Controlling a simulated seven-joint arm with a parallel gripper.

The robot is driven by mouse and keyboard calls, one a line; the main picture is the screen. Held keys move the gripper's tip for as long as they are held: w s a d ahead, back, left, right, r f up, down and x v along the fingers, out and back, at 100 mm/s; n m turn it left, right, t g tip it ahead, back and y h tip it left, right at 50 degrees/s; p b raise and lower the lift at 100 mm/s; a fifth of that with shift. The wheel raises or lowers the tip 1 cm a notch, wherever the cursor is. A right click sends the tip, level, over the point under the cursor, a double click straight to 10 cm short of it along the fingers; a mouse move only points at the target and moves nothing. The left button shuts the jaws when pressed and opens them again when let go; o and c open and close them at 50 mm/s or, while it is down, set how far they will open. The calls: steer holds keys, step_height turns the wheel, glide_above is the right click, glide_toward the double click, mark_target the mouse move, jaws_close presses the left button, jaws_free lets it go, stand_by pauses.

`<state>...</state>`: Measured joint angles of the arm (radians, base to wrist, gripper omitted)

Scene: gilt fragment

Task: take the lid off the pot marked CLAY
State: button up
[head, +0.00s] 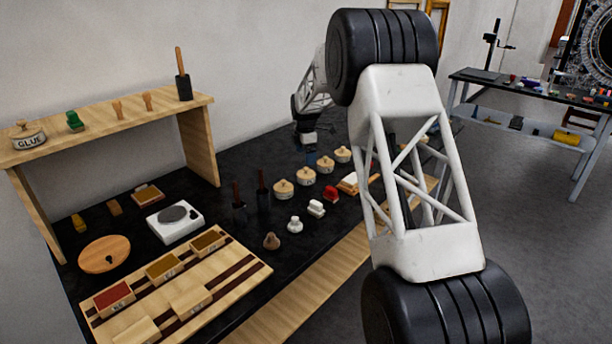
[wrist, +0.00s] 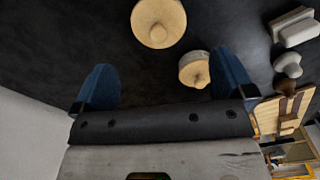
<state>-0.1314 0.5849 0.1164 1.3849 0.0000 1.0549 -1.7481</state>
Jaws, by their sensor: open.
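Several small cream pots with knobbed wooden lids stand in a row on the black worktop in the head view, including the nearest pot (head: 284,190), a second pot (head: 306,177), a third pot (head: 325,165) and the farthest pot (head: 342,155). Their markings are too small to read, so I cannot tell which is CLAY. My gripper (head: 311,157) is behind the row. In the wrist view its two blue fingers are spread, and my gripper (wrist: 165,82) is open and empty. One lidded pot (wrist: 158,22) shows ahead of the fingers, and another lidded pot (wrist: 195,70) shows near the right finger.
A white hotplate (head: 175,222), a wooden rack (head: 235,268), a red object (head: 331,193) and small white pieces (head: 295,224) share the worktop. My arm hides the worktop's right part.

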mark_target(305, 168)
steer(key=shift+f, duration=1.25)
steer(key=shift+a+f, duration=0.1)
steer(key=shift+f, duration=2.5)
steer(key=c, duration=0.9)
steer(key=shift+r, duration=0.1)
